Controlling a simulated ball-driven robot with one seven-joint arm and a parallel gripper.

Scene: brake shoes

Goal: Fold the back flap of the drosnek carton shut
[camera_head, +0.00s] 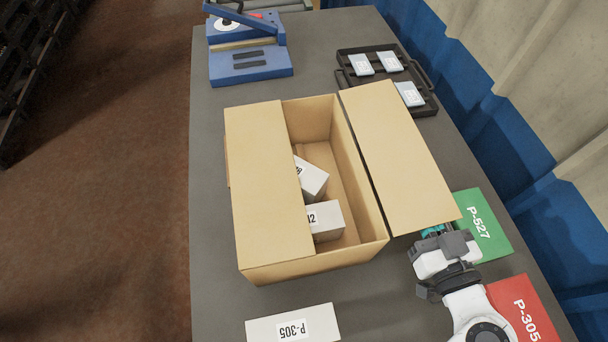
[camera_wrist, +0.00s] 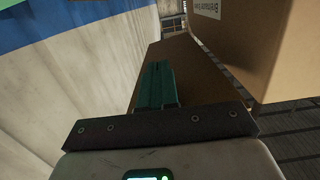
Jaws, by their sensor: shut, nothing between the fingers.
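The open brown carton (camera_head: 355,255) stands on the table. Its left flap (camera_head: 265,190) lies over the left part of the opening. Its right flap (camera_head: 395,150) is folded outward, away from the opening. Two white boxes, (camera_head: 325,220) and (camera_head: 311,180), lie inside, partly hidden by the left flap. My gripper (camera_head: 434,231) is shut and empty at the near right corner of the right flap; the flap seems to hide its fingertips. In the wrist view, the teal fingers (camera_wrist: 156,86) point towards a brown flap (camera_wrist: 185,70), with the carton wall (camera_wrist: 245,45) at upper right. Contact is unclear.
A white P-305 box (camera_head: 293,325) lies at the near edge. Green P-527 (camera_head: 482,225) and red P-305 (camera_head: 523,310) areas are at right, near my arm. A black tray (camera_head: 425,106) with white packets and a blue press (camera_head: 248,62) stand at the back.

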